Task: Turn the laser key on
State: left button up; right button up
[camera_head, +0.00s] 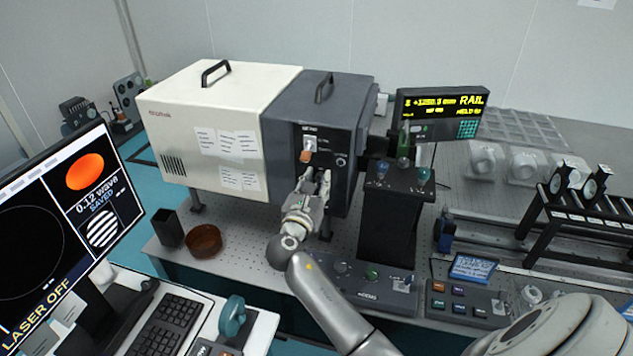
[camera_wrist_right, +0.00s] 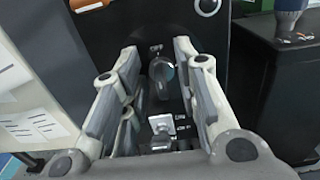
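My right gripper (camera_head: 318,183) is at the front panel (camera_head: 325,142) of the dark grey half of the laser housing. In the right wrist view its fingers (camera_wrist_right: 160,85) are spread apart and empty. Between them, farther in on the panel, is a round grey knob (camera_wrist_right: 161,71), which looks like a key switch; I cannot tell its setting. A small metal switch (camera_wrist_right: 162,124) sits below it. In the head view the gripper hides this lower part of the panel. The screen (camera_head: 55,235) on the left reads LASER OFF. My left gripper is not in view.
A black box with knobs (camera_head: 393,215) stands close on the right. A brown bowl (camera_head: 204,241) and black cup (camera_head: 168,229) stand left.

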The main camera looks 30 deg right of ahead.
grip_shut()
jog(key=shift+f+m, duration=0.1)
jog(key=shift+m, duration=0.2)
jog(key=m+b, duration=0.1)
jog(key=m, duration=0.1)
jog(key=shift+s+m+b, duration=0.1)
jog(key=shift+m+b, duration=0.3)
jog(key=m+b, duration=0.1)
jog(key=m, duration=0.1)
jog(key=m+b, duration=0.1)
jog(key=shift+s+d+f+m, duration=0.1)
jog(key=shift+f+m, duration=0.05)
jog(key=shift+m, duration=0.25)
jog(key=m+b, duration=0.4)
jog(key=m, duration=0.1)
jog(key=shift+s+d+f, duration=0.1)
jog(key=shift+f, duration=0.1)
jog(key=m+b, duration=0.4)
jog(key=m, duration=0.1)
jog(key=shift+f+m, duration=0.1)
jog(key=shift+m, duration=0.2)
